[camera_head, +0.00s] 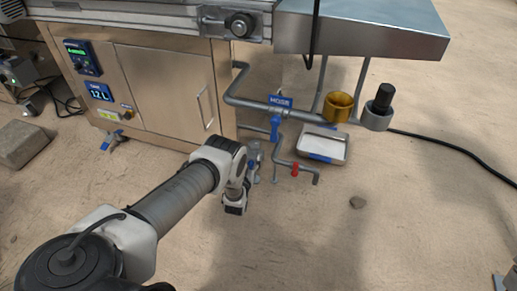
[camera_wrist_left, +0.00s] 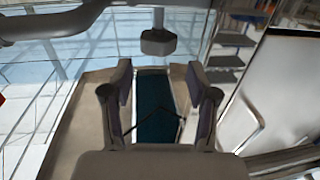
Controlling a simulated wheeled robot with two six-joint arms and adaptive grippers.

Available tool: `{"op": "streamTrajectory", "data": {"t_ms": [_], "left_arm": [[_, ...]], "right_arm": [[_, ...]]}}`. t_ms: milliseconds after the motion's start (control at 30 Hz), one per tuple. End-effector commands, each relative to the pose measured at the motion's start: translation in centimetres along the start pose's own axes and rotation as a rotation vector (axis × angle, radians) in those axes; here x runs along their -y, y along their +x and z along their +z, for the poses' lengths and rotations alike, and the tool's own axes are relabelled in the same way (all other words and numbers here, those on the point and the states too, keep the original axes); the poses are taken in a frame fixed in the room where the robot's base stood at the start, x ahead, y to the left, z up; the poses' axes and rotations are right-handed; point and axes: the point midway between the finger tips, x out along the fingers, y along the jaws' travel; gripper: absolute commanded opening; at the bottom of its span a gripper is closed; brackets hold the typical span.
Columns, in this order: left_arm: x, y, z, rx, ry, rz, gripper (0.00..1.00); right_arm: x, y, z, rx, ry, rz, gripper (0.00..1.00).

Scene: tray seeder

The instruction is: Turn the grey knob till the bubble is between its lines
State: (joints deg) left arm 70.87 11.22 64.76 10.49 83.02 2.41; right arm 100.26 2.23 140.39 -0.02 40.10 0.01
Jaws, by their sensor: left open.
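In the left wrist view a grey knob-like block (camera_wrist_left: 158,42) on a thin grey stem shows just ahead of my fingers, near the top middle. My left gripper (camera_wrist_left: 159,68) is open, with one finger on each side of the picture and the block beyond the tips; I see no contact. In the head view the same gripper (camera_head: 254,168) is small, beside the cabinet and the grey pipework, partly hidden by my wrist. I cannot make out the bubble or its lines in either view. My right gripper is not in view.
The cabinet (camera_head: 168,98) stands left of the gripper. Grey pipe (camera_head: 246,101) with a blue handle (camera_head: 275,126) and red collar (camera_head: 295,169) runs close by. A tray (camera_head: 338,158), brass cup (camera_head: 338,106) and black cylinder (camera_head: 384,97) are at right. The front sandy floor is mostly open.

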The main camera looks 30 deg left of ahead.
Motion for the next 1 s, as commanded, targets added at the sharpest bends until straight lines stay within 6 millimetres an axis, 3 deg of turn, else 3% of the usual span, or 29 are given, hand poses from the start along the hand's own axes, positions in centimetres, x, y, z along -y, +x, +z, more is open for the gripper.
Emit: {"op": "streamTrajectory", "data": {"t_ms": [400,700,733,800,867,1000], "left_arm": [[-0.2,6.8,0.4,-0.002,-0.001,0.003,0.59],[-0.2,7.6,-0.1,0.0,0.0,0.004,0.59],[-0.2,7.6,-0.1,0.0,-0.001,0.004,0.56],[-0.2,7.6,-0.1,0.0,0.0,0.004,0.31],[-0.2,7.6,-0.1,0.001,0.0,0.004,0.13],[-0.3,7.6,0.0,0.0,-0.001,0.001,0.13]], "right_arm": [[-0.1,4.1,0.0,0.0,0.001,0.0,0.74],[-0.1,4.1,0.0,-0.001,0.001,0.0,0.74],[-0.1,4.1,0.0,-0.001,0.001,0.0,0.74],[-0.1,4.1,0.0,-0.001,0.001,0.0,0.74],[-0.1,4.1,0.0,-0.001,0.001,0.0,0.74],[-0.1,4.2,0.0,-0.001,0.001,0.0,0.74]]}}
